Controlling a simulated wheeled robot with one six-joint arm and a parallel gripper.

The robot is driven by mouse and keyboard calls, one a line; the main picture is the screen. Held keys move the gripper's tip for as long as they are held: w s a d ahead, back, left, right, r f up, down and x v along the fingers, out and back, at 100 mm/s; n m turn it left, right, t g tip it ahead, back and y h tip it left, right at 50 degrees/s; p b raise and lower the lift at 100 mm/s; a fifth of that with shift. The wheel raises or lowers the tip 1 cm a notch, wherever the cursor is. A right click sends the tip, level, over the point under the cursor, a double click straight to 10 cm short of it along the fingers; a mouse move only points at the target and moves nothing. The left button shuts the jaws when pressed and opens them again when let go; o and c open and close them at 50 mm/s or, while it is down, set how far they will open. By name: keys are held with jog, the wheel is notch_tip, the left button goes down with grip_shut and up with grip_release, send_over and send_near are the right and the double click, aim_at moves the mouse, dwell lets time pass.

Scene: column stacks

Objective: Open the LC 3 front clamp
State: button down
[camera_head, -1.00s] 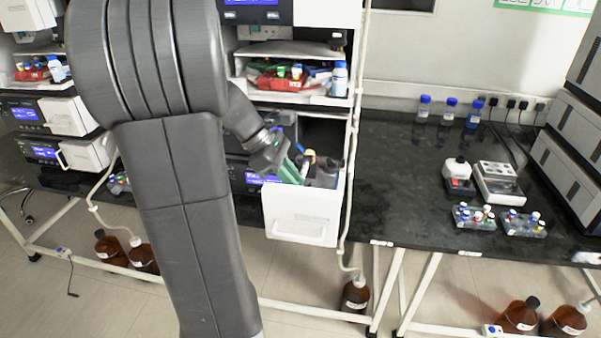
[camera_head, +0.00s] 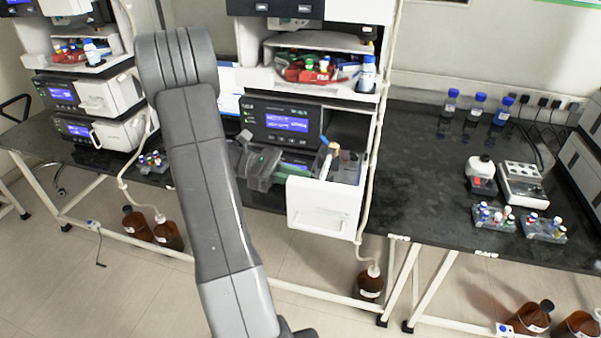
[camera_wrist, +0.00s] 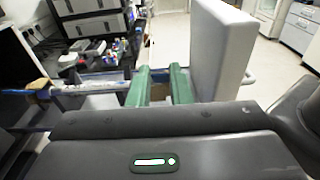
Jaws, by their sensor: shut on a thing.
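The open white drawer (camera_head: 322,208) of the middle stack holds a column with a blue end and a pale orange part (camera_head: 334,148). In the head view my gripper's body reaches in from the drawer's left. I cannot read a stack label.
A unit with a lit blue display (camera_head: 288,124) is behind and left of the drawer. A tube (camera_head: 375,150) runs down right of it.

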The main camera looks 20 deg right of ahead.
jog(key=shift+a+f+h, duration=0.1)
jog(key=shift+f+h, duration=0.1)
jog(key=shift+h, duration=0.2)
jog(key=shift+g, duration=0.3)
jog(key=c, duration=1.3)
grip_release()
